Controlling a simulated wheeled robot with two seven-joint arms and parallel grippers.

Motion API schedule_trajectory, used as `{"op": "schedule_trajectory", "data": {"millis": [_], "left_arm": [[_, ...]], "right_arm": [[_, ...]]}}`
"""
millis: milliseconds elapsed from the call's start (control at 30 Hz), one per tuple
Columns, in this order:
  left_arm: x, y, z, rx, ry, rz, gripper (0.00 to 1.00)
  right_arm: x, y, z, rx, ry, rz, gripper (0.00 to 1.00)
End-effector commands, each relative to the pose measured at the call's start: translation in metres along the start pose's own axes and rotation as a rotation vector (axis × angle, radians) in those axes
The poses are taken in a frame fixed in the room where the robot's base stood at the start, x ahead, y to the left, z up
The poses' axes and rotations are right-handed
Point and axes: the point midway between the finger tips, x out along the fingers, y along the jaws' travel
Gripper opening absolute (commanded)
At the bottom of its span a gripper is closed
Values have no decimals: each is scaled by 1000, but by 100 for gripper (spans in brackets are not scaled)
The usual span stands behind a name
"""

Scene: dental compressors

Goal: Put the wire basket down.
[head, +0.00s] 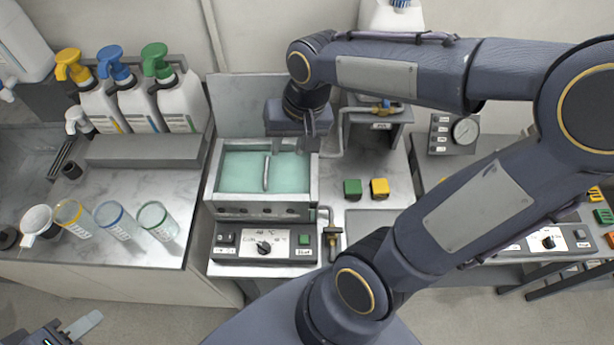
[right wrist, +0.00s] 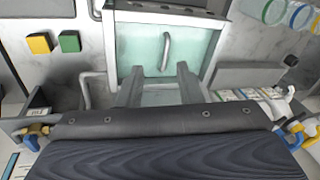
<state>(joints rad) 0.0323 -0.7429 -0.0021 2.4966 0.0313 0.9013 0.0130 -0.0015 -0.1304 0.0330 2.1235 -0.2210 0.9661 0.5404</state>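I cannot make out a wire basket in either view. A water bath (head: 212,190) with a teal surface and an upright-looking grey bar handle (head: 267,172) stands mid-left on the bench. The handle also shows in the right wrist view (right wrist: 166,50). Whether the teal is a lid or liquid is unclear. My right gripper (head: 306,146) is over the bath's back right edge. In the right wrist view its two fingers (right wrist: 159,82) are apart, with nothing seen held between them, and the handle lies beyond their tips. My left gripper (head: 68,330) is partly in view at the bottom left, away from the bath.
A green block (head: 352,188) and a yellow block (head: 380,187) lie right of the bath. A pressure gauge (head: 465,130) is at the right. Bench right of the bath is mostly clear.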

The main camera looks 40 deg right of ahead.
Motion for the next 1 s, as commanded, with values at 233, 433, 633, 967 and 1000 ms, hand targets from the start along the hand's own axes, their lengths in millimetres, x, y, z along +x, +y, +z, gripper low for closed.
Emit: {"op": "schedule_trajectory", "data": {"millis": [233,433,633,967,1000], "left_arm": [[0,0,0,0,0,0,36],[0,0,0,0,0,0,36],[0,0,0,0,0,0,36],[20,-9,10,0,0,0,36],[27,-12,14,0,0,0,36]], "right_arm": [[-28,17,72,-181,147,-172,33],[-27,18,100,-270,226,-237,33],[-27,18,105,-289,241,-248,33],[-4,23,108,-289,240,-247,33],[5,26,108,-289,240,-247,33]]}}
